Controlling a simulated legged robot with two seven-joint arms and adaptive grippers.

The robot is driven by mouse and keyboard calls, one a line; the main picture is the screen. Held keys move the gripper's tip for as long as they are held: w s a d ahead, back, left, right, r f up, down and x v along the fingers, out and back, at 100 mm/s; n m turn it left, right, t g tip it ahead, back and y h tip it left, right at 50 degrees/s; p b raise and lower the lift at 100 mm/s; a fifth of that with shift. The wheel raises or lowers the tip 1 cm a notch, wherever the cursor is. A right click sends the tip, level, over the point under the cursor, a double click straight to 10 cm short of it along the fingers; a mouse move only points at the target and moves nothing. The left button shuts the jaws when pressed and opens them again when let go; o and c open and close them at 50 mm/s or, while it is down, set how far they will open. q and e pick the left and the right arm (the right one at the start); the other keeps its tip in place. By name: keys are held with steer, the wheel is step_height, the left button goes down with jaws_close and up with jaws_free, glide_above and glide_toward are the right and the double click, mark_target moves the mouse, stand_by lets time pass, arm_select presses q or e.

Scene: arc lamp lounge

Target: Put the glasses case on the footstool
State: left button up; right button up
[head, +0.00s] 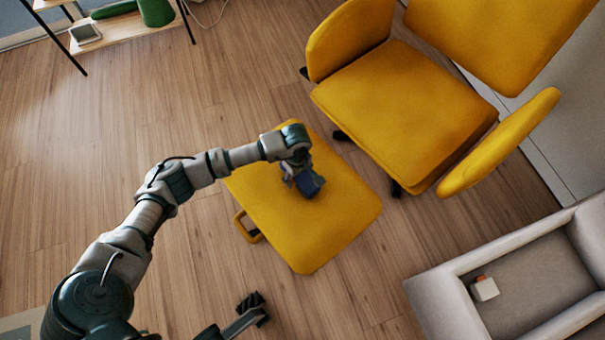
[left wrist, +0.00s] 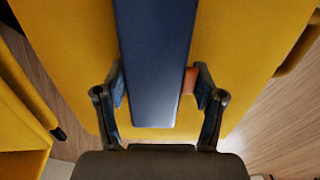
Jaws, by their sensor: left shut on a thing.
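The glasses case is dark blue and long. In the head view the case (head: 309,184) shows at the fingers of my left gripper (head: 300,177), over the middle of the yellow footstool (head: 310,235). In the left wrist view the case (left wrist: 155,60) runs between the two fingers of my left gripper (left wrist: 162,92), which is shut on it. A small orange-brown patch shows between the case and the right-hand finger. I cannot tell whether the case touches the cushion. My right gripper (head: 250,308) is low in the head view, apart from the footstool; its jaw state is unclear.
A yellow armchair (head: 405,110) stands close behind and right of the footstool. A grey sofa (head: 440,300) with a small white and orange item (head: 484,288) is at lower right. A shelf (head: 120,32) stands at upper left. The wooden floor left is clear.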

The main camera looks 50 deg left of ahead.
arm_select(q)
steer(key=shift+a, duration=0.15)
steer(key=o, duration=1.3)
steer(key=shift+d, duration=0.2)
